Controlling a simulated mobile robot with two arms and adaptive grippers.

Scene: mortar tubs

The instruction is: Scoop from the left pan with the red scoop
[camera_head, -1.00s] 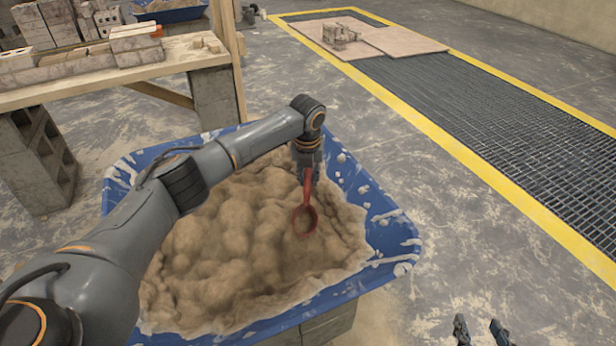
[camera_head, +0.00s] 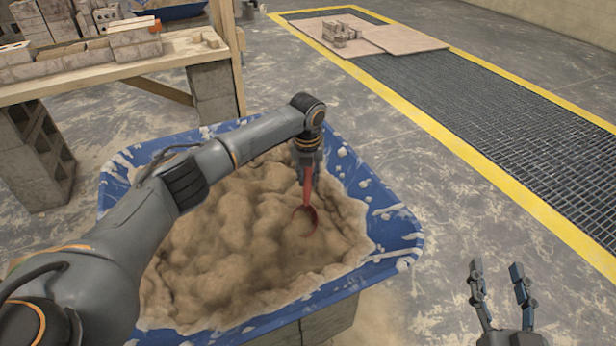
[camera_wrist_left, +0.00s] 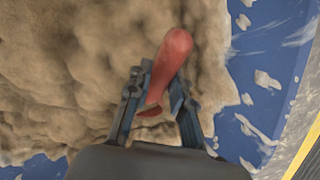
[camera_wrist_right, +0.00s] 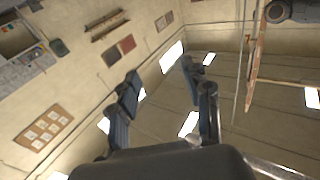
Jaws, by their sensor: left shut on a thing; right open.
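A blue pan (camera_head: 395,228) with white splashes on its rim holds lumpy tan mortar (camera_head: 225,235). My left gripper (camera_head: 306,170) is above the right part of the mortar, shut on the handle of the red scoop (camera_head: 307,215). The scoop points down, its bowl at the mortar surface; I cannot tell how deep it sits. In the left wrist view the red handle (camera_wrist_left: 172,58) shows between the fingers (camera_wrist_left: 158,105). My right gripper (camera_head: 500,290) is open and empty, right of the pan. It also shows open in the right wrist view (camera_wrist_right: 160,90).
The pan rests on blocks (camera_head: 330,322). A wooden bench (camera_head: 110,72) with bricks stands at the back left. A yellow-edged floor grating (camera_head: 480,110) with boards (camera_head: 385,40) lies at the right. The floor right of the pan is clear.

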